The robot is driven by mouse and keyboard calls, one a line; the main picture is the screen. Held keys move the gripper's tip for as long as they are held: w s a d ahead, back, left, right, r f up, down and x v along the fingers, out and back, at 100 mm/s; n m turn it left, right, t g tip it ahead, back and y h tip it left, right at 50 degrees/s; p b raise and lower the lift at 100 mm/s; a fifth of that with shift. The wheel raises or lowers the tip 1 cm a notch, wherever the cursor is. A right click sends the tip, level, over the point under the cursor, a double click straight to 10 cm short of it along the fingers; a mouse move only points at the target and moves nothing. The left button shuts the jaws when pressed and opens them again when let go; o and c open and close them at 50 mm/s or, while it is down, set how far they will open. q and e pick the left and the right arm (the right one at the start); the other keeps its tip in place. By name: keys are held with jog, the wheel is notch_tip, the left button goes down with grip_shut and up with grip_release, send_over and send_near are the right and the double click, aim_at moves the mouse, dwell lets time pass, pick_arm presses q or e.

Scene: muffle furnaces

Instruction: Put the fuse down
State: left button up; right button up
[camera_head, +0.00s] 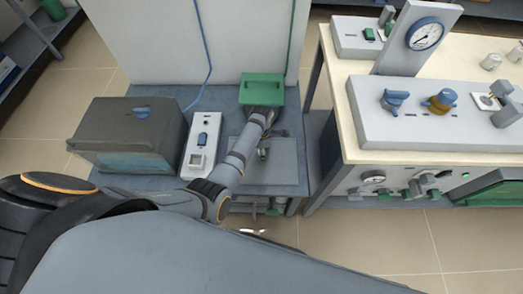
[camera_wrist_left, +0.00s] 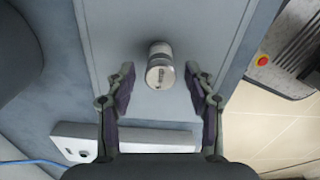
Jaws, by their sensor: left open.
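The fuse (camera_wrist_left: 160,66) is a small pale cylinder with dark marking on the end facing my wrist camera. It appears to stand on the grey plate (camera_wrist_left: 115,40), between and slightly beyond my left fingertips. My left gripper (camera_wrist_left: 160,80) is open, with a gap visible between each finger and the fuse. In the head view my left arm reaches across the low bench to my left gripper (camera_head: 270,122), in front of the green box. The gripper's fingers are hard to make out there. My right gripper is not in view.
A white switch box (camera_head: 201,143) and a dark grey box furnace (camera_head: 130,133) stand left of the plate (camera_head: 285,165). The green box (camera_head: 262,89) is behind. A table (camera_head: 330,80) with a gauge and valve panel (camera_head: 430,115) stands close on the right.

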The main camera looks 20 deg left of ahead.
pick_arm(q)
jog(key=shift+r, duration=0.25)
notch_tip(320, 180, up, 12)
jog(key=p, duration=0.3)
jog(key=shift+f, duration=0.1)
